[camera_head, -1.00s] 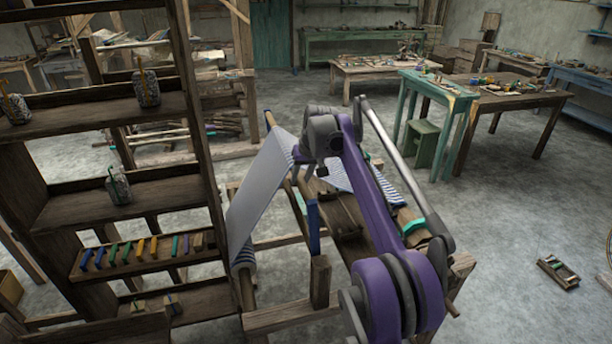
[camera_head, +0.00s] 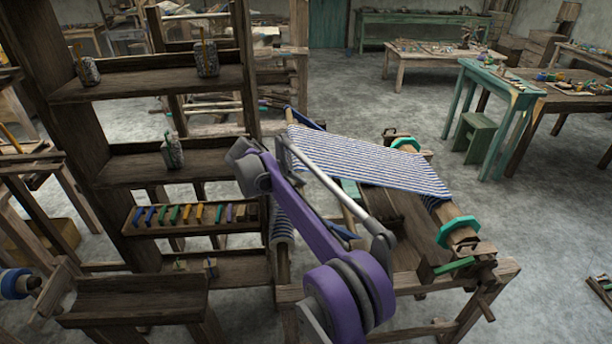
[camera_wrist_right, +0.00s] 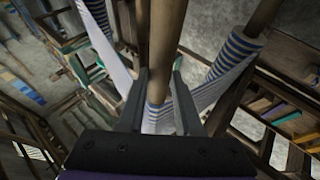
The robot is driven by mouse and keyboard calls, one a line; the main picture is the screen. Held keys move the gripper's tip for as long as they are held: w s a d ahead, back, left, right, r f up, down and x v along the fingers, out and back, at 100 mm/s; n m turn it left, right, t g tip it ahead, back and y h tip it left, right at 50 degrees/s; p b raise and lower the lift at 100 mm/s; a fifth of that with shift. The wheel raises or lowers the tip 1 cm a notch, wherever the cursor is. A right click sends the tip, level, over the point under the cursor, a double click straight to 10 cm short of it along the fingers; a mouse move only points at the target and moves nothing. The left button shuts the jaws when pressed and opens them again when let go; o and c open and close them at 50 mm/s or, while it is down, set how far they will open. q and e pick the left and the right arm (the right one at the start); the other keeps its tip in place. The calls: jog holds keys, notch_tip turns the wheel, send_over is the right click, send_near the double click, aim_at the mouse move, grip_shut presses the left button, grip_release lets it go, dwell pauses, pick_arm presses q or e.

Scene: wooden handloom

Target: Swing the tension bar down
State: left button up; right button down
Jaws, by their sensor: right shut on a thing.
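My right gripper (camera_wrist_right: 159,106) is shut on a round wooden bar, the tension bar (camera_wrist_right: 164,45), in the right wrist view. The bar runs up between the two dark fingers, with blue-striped cloth behind its lower end. In the head view my right arm reaches to the left side of the loom (camera_head: 405,225), and the wrist hides the fingertips and the held bar. The striped cloth (camera_head: 370,160) stretches across the loom to the front-right roller (camera_head: 460,234). A striped roll (camera_head: 282,225) hangs low at the loom's left. My left gripper is not in view.
A wooden shelf (camera_head: 165,85) with jars and a tray of coloured pieces (camera_head: 190,217) stands close left of my right arm. A green stool (camera_head: 475,136) and tables are behind on the right. The floor right of the loom is mostly clear.

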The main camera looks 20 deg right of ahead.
jog(key=shift+a+f, duration=0.65)
jog(key=shift+f, duration=0.4)
jog(key=c, duration=0.6)
grip_release()
jog(key=shift+w+a, duration=0.1)
jog(key=shift+w, duration=0.05)
jog(key=v, duration=1.1)
